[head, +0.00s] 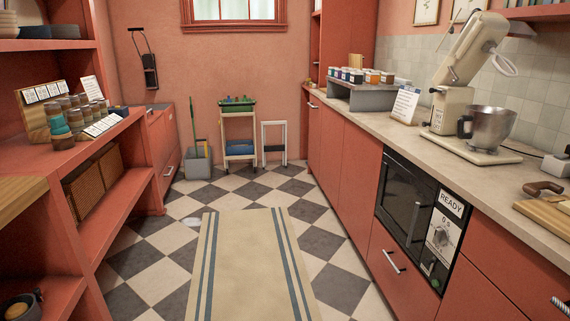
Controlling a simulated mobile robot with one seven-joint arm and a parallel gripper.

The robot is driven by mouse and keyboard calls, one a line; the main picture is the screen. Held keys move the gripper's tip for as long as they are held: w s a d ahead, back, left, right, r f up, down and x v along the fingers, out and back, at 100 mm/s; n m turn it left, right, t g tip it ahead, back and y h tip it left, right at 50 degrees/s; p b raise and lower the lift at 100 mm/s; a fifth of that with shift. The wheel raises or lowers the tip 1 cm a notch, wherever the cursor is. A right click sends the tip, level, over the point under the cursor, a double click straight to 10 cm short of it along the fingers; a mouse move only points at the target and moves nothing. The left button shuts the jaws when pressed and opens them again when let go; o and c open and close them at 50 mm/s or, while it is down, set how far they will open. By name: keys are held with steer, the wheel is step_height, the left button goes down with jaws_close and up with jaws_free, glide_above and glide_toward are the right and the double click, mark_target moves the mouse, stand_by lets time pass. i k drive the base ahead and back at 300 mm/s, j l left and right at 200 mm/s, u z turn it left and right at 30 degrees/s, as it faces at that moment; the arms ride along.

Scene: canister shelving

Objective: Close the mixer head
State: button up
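The cream stand mixer (454,112) stands on the counter at the right. Its mixer head (468,50) is tilted up and back, so it is open. A pale whisk (503,64) hangs from the raised head, well above the bowl. The metal bowl (490,127) with a dark handle sits on the mixer's base (480,152). My gripper is not in view.
A counter (400,128) runs along the right, with a white card (405,104), a grey riser (362,96) bearing several jars, and a wooden board (548,212). A dark oven (405,205) sits below. Shelves (130,190) line the left; a green-topped cart (238,130) stands at the back.

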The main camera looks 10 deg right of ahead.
mark_target(492, 27)
steer(key=i, duration=1.3)
steer(key=i+j+z, duration=0.15)
steer(key=i, duration=0.45)
steer(key=i+j+z, duration=0.1)
steer(key=i, duration=0.5)
steer(key=i+j+z, duration=0.1)
steer(key=i+z, duration=0.25)
steer(key=z, duration=0.15)
steer(key=i+j+z, duration=0.25)
steer(key=z, duration=0.25)
steer(key=i+j+z, duration=0.3)
steer(key=z, duration=0.2)
steer(key=i+j+z, duration=0.15)
steer(key=j+z, duration=0.35)
